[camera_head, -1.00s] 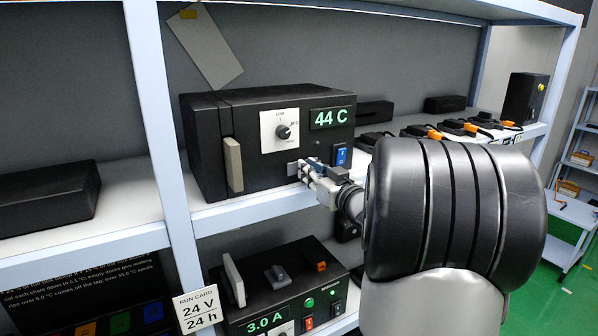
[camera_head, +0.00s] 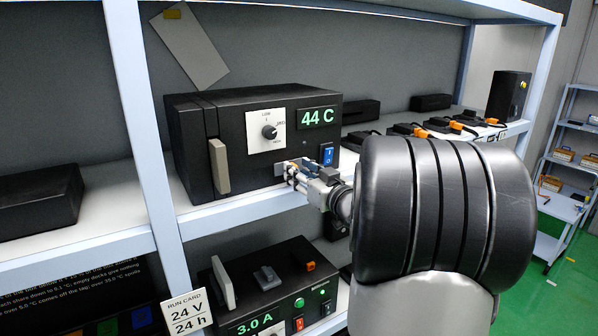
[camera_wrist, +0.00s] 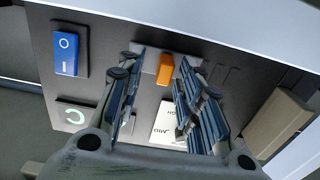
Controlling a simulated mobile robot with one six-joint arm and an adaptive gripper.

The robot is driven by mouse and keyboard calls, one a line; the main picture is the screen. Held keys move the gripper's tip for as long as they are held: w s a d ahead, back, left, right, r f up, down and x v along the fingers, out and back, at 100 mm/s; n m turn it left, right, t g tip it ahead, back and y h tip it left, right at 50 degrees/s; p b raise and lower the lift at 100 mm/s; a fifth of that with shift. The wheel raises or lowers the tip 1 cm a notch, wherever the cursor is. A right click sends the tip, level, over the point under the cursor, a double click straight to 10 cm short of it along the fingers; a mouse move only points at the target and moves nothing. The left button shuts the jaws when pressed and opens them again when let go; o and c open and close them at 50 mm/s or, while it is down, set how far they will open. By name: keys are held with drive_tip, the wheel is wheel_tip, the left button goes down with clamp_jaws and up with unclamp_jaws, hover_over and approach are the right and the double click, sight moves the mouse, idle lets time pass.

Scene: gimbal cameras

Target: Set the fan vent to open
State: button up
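A black box unit (camera_head: 225,180) stands on the shelf, with a dial and a 44 C display. Low on its front is a grey slotted plate (camera_head: 280,168), partly covered by my gripper in the head view. In the wrist view an orange slider tab (camera_wrist: 166,69) stands out from that grey plate (camera_wrist: 150,62); I take it for the fan vent control. My gripper (camera_wrist: 160,75) is open, with one finger on each side of the tab and gaps visible. My gripper (camera_head: 290,173) also shows at the plate in the head view, where it hides the tab.
A blue rocker switch (camera_head: 327,154) is just right of my gripper, and it shows in the wrist view (camera_wrist: 69,54). The dial (camera_head: 268,132) is above. A beige handle (camera_head: 219,166) is at left. A second unit (camera_head: 262,300) sits on the shelf below.

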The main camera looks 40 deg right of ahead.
drive_tip(key=v, duration=1.1)
drive_tip(key=shift+f, duration=0.1)
